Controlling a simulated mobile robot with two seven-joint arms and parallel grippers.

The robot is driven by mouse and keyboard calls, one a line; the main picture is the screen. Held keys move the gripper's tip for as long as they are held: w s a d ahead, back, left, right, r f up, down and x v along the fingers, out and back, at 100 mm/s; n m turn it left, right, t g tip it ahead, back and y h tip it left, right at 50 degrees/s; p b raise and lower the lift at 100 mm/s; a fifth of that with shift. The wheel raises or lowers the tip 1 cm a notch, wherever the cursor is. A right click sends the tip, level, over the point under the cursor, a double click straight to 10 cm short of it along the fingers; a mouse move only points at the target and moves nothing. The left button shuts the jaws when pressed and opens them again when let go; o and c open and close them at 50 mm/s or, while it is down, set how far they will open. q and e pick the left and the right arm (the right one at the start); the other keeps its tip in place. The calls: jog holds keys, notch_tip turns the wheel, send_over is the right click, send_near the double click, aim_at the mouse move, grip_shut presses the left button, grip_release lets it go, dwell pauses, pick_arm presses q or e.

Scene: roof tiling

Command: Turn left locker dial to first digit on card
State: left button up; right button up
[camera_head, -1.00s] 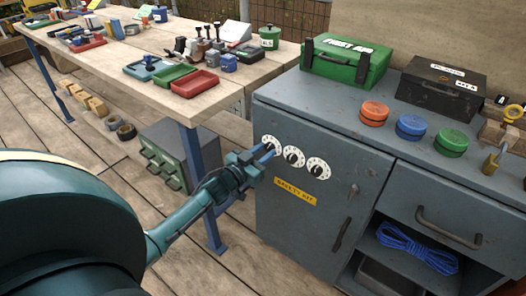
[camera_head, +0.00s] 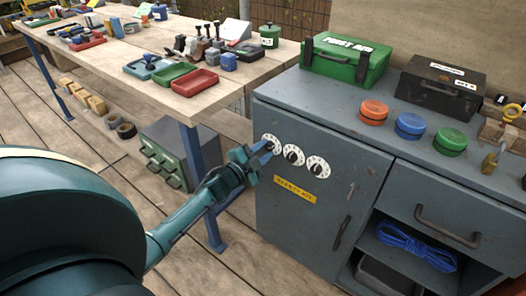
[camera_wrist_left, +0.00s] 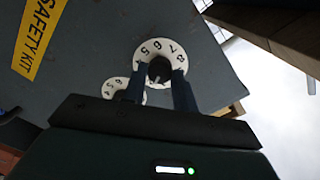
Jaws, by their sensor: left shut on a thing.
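The grey locker (camera_head: 300,230) has a row of three white dials with black knobs above a yellow "SAFETY KIT" label (camera_head: 295,191). The left dial (camera_head: 271,139) is partly covered by my left gripper (camera_head: 264,150), which is shut on its knob. In the left wrist view the fingers straddle the black knob (camera_wrist_left: 159,69), and digits such as 5, 6 and 7 show on the white dial face. The middle dial (camera_head: 293,156) and right dial (camera_head: 317,167) are uncovered. My right gripper is out of view. I cannot make out a card with readable digits.
A green first aid box (camera_head: 345,62), a black case (camera_head: 440,88) and orange, blue and green round tins stand on the locker top. A wooden workbench (camera_head: 150,50) with trays and tools stands at the left. Blue rope (camera_head: 415,245) lies on the open shelf.

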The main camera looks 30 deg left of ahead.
pick_arm(q)
jog(key=shift+m, duration=0.6)
jog(key=o, duration=1)
jog(key=s, duration=0.4)
jog(key=s+p, duration=0.1)
jog(key=s, duration=0.3)
jog(key=s+a, duration=0.1)
jog(key=s, duration=0.4)
jog(key=shift+s+r+p, duration=0.1)
jog(key=shift+r+p, duration=0.15)
jog(key=shift+p, duration=0.05)
